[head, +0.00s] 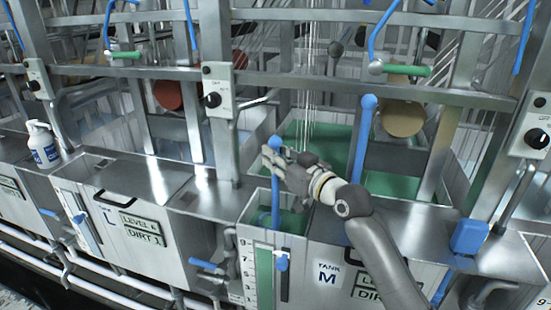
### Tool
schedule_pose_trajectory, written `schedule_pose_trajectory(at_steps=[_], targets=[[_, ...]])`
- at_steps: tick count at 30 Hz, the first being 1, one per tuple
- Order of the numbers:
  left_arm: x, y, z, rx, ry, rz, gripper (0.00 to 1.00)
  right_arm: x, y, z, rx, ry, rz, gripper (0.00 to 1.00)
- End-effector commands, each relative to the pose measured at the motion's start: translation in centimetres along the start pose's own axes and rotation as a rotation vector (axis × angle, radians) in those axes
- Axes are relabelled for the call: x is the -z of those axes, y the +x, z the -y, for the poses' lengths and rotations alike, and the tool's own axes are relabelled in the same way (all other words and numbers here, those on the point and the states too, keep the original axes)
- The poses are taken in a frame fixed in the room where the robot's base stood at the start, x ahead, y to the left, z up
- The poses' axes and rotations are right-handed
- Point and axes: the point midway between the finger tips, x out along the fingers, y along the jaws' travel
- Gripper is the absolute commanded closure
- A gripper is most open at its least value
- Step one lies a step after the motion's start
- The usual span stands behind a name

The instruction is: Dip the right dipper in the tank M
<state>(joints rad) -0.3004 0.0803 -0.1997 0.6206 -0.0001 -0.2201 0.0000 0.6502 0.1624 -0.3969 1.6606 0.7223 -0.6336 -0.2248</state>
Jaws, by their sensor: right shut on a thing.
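Tank M (327,272) is the steel tank at front right of centre, with its label on the front. Green liquid (292,221) shows in its narrow front compartment, and more green shows behind. My right gripper (270,155) reaches over the tank from the lower right, shut on the upper part of a blue dipper (276,203). The dipper is about upright, its lower part down at the narrow compartment; its tip is hard to make out. A second blue upright rod (362,140) stands to the right, behind my arm. My left gripper is out of view.
Steel rails (290,82) cross above the tanks, with posts and switch boxes (217,92). Tank L (110,215) is to the left, with a white bottle (43,145) beyond. A blue box-shaped part (469,237) is at right. White threads hang behind my gripper.

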Motion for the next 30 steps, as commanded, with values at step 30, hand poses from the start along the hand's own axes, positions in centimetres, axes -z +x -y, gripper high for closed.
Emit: schedule_pose_trajectory(at_steps=[30], targets=[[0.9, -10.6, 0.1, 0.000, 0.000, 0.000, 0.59, 12.9, 0.0, 0.0, 0.000, -0.002, -0.003, 1.00]])
